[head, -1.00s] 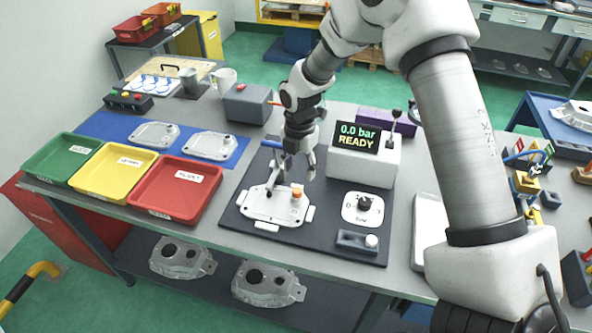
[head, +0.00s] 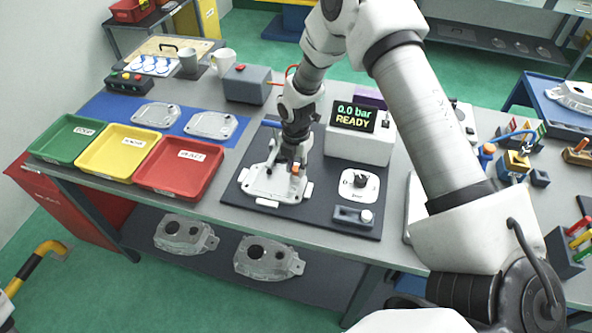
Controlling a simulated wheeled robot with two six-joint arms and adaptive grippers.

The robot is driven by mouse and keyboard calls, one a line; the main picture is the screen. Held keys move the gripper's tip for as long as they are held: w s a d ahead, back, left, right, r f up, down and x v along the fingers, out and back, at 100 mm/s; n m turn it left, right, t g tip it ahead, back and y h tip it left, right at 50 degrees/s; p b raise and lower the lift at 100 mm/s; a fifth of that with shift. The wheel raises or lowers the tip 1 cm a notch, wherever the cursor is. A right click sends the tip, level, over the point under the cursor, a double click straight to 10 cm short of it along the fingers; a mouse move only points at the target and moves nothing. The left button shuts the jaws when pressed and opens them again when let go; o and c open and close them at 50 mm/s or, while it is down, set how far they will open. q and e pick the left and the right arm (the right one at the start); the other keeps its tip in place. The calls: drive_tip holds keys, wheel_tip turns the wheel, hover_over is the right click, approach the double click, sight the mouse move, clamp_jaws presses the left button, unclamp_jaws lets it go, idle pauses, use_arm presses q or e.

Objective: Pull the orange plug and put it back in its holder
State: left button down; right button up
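The orange plug (head: 295,169) stands at the upper right of the pale casting (head: 268,184) clamped on the dark mat. My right gripper (head: 290,164) points down over that plug, its dark fingers close beside it. Whether they touch or grip the plug is too small to tell. My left gripper is out of view.
Green (head: 67,140), yellow (head: 115,152) and red (head: 179,168) trays stand to the left. Two castings lie on a blue mat (head: 108,106).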

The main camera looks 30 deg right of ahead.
drive_tip(key=shift+w+d+f, duration=0.1)
drive_tip(key=shift+w+f, duration=0.1)
drive_tip(key=shift+c, duration=0.2)
drive_tip(key=shift+r, duration=0.15)
